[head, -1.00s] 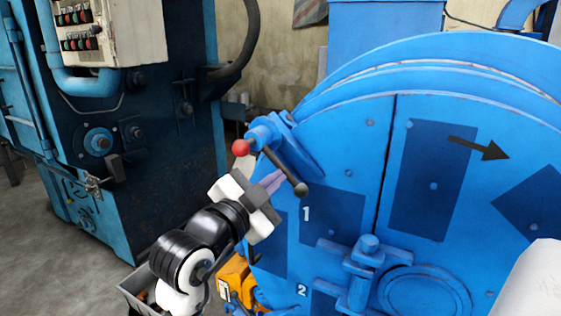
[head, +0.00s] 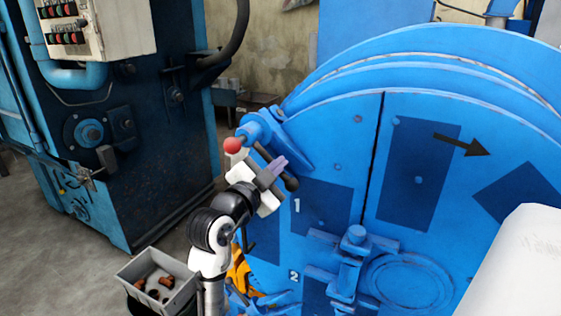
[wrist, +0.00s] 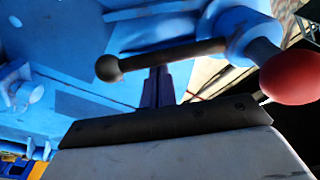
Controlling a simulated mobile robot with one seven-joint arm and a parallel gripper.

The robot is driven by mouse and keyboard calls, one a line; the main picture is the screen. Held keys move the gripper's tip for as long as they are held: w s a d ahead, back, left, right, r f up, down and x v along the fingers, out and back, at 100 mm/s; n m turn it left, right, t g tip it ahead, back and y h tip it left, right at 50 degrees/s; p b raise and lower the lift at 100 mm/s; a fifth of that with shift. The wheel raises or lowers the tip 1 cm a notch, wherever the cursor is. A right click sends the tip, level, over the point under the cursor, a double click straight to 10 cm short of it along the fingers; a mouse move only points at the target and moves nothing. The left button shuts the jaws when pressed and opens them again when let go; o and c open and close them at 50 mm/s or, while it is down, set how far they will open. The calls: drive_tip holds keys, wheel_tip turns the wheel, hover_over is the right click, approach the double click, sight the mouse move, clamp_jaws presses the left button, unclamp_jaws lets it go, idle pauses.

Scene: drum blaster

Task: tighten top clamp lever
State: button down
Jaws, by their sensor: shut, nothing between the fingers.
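The red ball (wrist: 291,77) is at the right there.
The blue drum door (head: 330,150) has a lower latch (head: 354,262) at its middle. A dark blue machine (head: 120,150) with a control box (head: 93,32) stands at left. A grey bin (head: 160,283) with brown pieces is below my arm. Open floor lies at lower left.

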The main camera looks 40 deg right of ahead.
drive_tip(key=shift+f, duration=0.1)
drive_tip(key=b, duration=0.1)
drive_tip(key=w+f+m+b, duration=0.1)
drive_tip(key=b, duration=0.1)
drive_tip(key=shift+a+f, duration=0.1)
drive_tip(key=shift+a, duration=0.2)
idle(0.3)
